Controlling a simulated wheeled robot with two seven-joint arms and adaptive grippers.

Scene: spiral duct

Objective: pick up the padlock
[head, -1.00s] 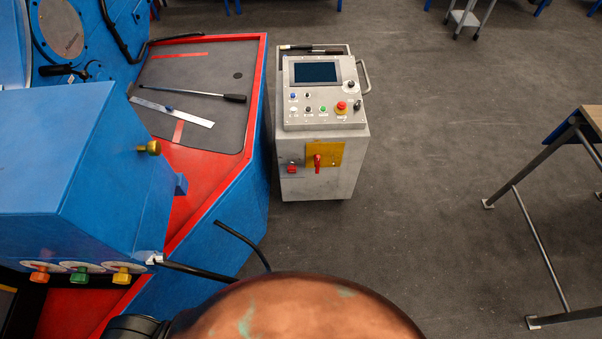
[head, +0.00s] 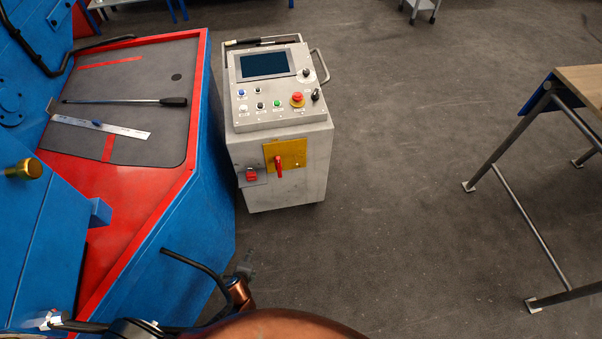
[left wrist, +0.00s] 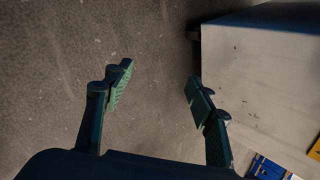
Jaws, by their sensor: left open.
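I see no clear padlock. A small red item (head: 251,174) sits on a grey plate on the front of the grey control cabinet (head: 300,190); it may be the padlock, but it is too small to tell. A red switch handle (head: 279,166) is on the yellow plate (head: 292,153) beside it. My left gripper (head: 247,264) is low in the head view, below the cabinet front and apart from it. In the left wrist view it (left wrist: 160,86) is open and empty over the floor, with the cabinet side (left wrist: 255,80) to the right. My right gripper is not in view.
A metal-legged table (head: 580,80) is at right. Floor between is clear.

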